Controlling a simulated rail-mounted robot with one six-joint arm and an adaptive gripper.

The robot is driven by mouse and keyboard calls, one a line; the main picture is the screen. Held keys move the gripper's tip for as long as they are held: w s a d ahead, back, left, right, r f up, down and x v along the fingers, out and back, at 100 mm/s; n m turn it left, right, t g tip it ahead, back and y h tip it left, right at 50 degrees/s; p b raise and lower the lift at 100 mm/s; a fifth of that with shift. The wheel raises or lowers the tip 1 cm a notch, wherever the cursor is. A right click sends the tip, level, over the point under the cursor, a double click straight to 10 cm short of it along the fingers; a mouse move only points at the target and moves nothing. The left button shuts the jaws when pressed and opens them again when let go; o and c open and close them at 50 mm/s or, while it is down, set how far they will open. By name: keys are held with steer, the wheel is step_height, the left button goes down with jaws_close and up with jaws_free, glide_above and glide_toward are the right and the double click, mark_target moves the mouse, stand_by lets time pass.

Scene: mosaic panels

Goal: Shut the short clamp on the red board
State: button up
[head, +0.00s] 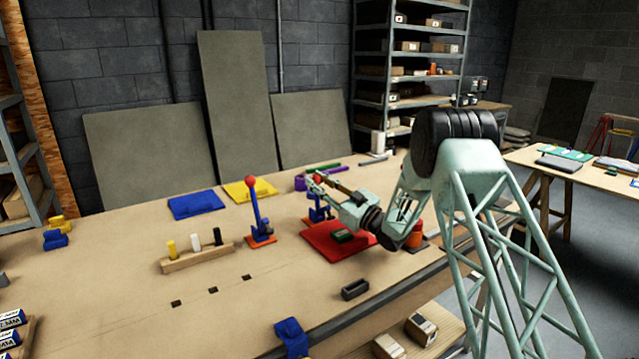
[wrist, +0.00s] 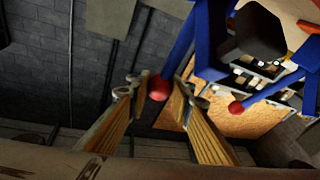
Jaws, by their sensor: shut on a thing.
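The red board (head: 325,247) lies near the front right of the bench. The short blue clamp (head: 319,213) stands at its back left edge, and its red knob (head: 318,178) is raised. My gripper (head: 316,183) is at the top of this clamp, shut on the knob. In the wrist view the red knob (wrist: 158,88) sits between the fingertips (wrist: 152,92), with the blue handle (wrist: 183,45) running up and right from it. My wrist partly hides the board's right side. A dark green block (head: 343,236) lies on the board.
A taller blue clamp with a red knob (head: 249,183) stands on an orange base (head: 262,241) to the left. An orange pot (head: 415,236) is right of the board. A wooden rack with pegs (head: 198,258) and a dark open box (head: 355,290) stand nearby.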

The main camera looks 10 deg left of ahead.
steer(key=o, duration=1.2)
steer(key=shift+s+d, duration=0.1)
steer(key=shift+d, duration=0.05)
steer(key=v, duration=1.1)
steer(key=shift+s+d, duration=0.25)
